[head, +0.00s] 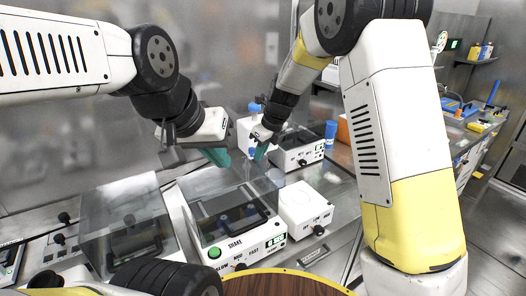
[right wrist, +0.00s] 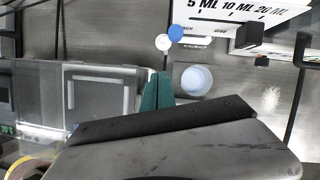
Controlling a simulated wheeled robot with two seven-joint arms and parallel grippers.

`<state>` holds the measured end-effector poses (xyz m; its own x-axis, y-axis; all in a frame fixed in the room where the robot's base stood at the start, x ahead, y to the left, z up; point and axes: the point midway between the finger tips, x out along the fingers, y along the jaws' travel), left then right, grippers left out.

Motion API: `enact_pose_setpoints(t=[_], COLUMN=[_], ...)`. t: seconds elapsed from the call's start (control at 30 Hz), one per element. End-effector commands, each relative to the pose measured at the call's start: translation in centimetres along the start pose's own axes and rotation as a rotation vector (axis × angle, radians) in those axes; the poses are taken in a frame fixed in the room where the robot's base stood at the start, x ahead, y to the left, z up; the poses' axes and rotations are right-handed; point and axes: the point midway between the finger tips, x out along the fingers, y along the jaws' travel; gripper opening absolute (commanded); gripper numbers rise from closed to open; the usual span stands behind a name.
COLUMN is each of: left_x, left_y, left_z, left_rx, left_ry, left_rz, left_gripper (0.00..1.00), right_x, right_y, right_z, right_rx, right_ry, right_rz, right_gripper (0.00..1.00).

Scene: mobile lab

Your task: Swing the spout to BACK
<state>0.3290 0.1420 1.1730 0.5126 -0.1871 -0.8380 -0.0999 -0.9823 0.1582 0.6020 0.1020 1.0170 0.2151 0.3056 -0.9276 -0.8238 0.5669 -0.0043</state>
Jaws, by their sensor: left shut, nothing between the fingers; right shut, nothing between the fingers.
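A white dispenser (head: 243,134) with a blue top (head: 255,108) stands at the back middle in the head view. In the right wrist view its panel reads 5 ML, 10 ML, 20 ML (right wrist: 243,14). A blue knob (right wrist: 176,33) and a white round end (right wrist: 163,42) stick out below the panel; I cannot tell surely which part is the spout. My right gripper (head: 261,152) is shut and empty, its teal fingertips beside the dispenser's front. They also show in the right wrist view (right wrist: 156,91), apart from the knob. My left gripper (head: 216,157) is shut and empty, left of the dispenser.
A clear-lidded shaker (head: 240,250) stands in front, below both grippers. A pale round vessel (right wrist: 197,80) stands near the right fingertips. A white box with a dial (head: 306,205) is to the right. Another clear-lidded unit (head: 125,215) is on the left.

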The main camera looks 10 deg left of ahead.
Motion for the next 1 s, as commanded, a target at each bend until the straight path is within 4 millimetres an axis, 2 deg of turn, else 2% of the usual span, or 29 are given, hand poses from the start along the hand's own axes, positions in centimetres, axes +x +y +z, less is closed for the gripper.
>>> enact_pose_setpoints(t=[0.5,0.7,1.0], left_x=[0.0,0.0,0.0], left_y=[0.0,0.0,0.0], left_z=[0.0,0.0,0.0], left_rx=[0.000,0.000,0.000], left_ry=[0.000,0.000,-0.001], left_rz=[0.000,0.000,0.000], left_gripper=[0.00,0.00,0.00], right_x=[-6.9,-7.9,-8.0], right_y=[2.0,2.4,2.3], right_z=[0.9,1.0,1.0], right_rx=[0.001,0.001,0.000], right_ry=[0.000,0.001,0.001], right_rz=[-0.001,0.000,0.000], right_gripper=[0.00,0.00,0.00])
